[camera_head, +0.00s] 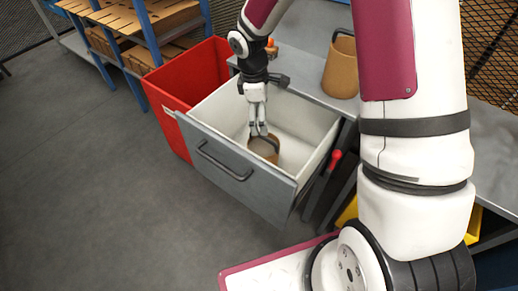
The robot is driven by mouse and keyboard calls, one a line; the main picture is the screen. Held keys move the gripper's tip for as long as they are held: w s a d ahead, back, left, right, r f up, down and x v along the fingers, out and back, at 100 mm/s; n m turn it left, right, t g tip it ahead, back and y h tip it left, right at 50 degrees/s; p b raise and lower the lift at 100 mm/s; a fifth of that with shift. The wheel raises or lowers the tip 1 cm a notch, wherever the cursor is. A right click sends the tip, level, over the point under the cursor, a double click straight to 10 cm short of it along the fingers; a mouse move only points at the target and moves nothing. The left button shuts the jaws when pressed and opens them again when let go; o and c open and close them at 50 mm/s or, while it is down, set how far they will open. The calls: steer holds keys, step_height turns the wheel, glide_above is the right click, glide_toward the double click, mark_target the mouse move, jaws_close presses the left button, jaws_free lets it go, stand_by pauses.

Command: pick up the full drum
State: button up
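A tan drum (264,149) with a dark handle stands inside the open grey drawer (243,172). My gripper (258,132) points down into the drawer, with its fingertips at the top of this drum beside its handle. Whether the fingers touch or hold the handle is too small to tell. A second tan drum (340,72) with a dark handle stands on the grey bench to the right, behind the drawer. The frame does not show clearly which drum is full.
A red bin (186,87) stands left of the drawer. A blue rack (146,30) with cardboard boxes is at the back left. The grey floor (90,180) at left is clear.

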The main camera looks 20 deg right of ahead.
steer(key=b, duration=0.2)
glide_above(263, 148)
steer(key=shift+n, duration=0.3)
steer(key=f, duration=1.1)
steer(key=shift+w+a+f, duration=0.1)
steer(key=shift+w+a, duration=0.05)
steer(key=shift+a, duration=0.1)
steer(key=shift+d+f, duration=0.15)
steer(key=shift+f, duration=1.45)
steer(key=shift+d+f, duration=0.15)
steer(key=shift+f, duration=1.4)
steer(key=shift+r, duration=0.1)
steer(key=c, duration=1.5)
